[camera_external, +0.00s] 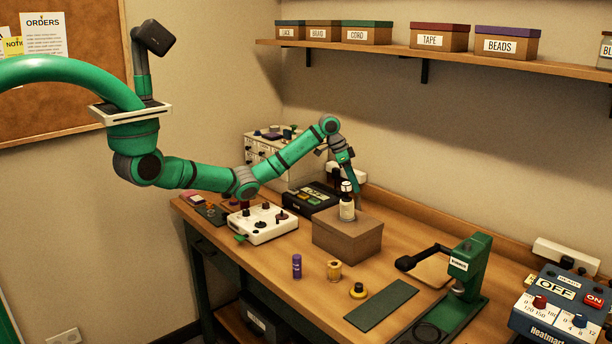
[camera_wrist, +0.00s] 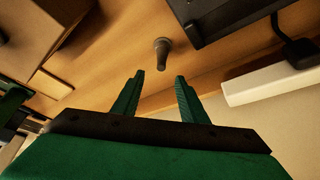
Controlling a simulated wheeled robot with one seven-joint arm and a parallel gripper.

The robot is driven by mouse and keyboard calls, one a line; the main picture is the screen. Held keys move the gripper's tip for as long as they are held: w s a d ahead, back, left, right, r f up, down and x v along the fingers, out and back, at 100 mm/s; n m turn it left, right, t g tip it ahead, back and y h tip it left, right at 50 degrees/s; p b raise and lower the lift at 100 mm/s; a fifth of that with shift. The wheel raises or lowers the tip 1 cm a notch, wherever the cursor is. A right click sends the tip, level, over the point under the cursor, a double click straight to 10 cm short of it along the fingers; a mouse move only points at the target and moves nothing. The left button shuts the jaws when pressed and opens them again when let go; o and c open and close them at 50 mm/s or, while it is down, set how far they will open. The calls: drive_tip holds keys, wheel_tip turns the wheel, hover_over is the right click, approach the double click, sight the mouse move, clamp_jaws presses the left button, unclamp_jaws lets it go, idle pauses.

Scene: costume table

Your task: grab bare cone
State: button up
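A bare grey-brown cone (camera_wrist: 162,53) stands on the wooden table in the wrist view, just past the fingertips and roughly between them. My gripper (camera_wrist: 158,76) has its two green fingers spread apart with nothing between them. In the external view my gripper (camera_external: 354,183) points down behind the brown box and the bottle, near the back of the table. I cannot make out the cone in that view; the box or bottle may hide it.
A brown box (camera_external: 347,242) with a bottle (camera_external: 347,209) on top stands in front of my gripper. A black unit (camera_wrist: 225,18) and a white power strip (camera_wrist: 270,84) lie near the cone. Spools (camera_external: 334,271) and a green mat (camera_external: 382,306) occupy the front.

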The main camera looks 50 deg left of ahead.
sight(358, 205)
drive_tip(key=shift+s+a+x, duration=0.1)
drive_tip(key=shift+x, duration=2.65)
drive_tip(key=shift+s+a+x, duration=0.1)
drive_tip(key=shift+a+x, duration=0.05)
drive_tip(key=shift+x, duration=2.6)
drive_tip(key=shift+f, duration=0.15)
clamp_jaws()
